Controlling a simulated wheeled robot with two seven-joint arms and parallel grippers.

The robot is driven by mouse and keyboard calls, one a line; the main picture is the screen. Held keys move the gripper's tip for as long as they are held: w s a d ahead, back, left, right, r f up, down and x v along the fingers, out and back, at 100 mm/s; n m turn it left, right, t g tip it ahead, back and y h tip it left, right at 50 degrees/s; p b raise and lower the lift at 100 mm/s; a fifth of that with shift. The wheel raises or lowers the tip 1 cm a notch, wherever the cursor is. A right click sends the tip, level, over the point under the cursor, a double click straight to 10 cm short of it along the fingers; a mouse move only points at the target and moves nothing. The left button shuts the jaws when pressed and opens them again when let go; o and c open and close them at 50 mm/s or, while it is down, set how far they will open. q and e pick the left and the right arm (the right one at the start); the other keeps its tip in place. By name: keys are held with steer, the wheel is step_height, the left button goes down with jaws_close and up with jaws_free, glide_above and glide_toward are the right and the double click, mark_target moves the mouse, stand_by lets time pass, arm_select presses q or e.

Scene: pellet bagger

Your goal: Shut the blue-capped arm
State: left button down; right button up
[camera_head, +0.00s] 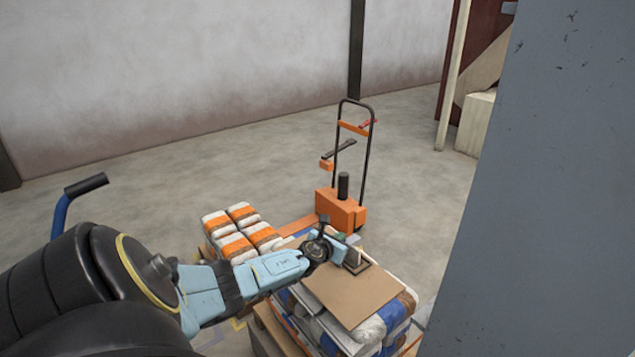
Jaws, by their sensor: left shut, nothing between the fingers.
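I cannot make out an arm with a blue cap in this view. A blue bent bar with a black grip (86,184) shows at the left edge, behind my arm; what it belongs to is hidden. My left gripper (356,260) reaches in from the left over a stack of bags. It is shut and empty, above or near a brown cardboard sheet (345,296) on top of the stack; whether it touches the sheet I cannot tell. My right gripper is out of view.
A large grey-blue panel (550,190) blocks the right side, close by. White, blue and brown bags (372,332) lie under the cardboard. Orange-banded bags (240,230) and an orange hand truck (341,208) stand beyond. The concrete floor (200,165) behind is clear up to the wall.

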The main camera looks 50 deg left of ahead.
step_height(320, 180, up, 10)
steer(key=p, duration=1)
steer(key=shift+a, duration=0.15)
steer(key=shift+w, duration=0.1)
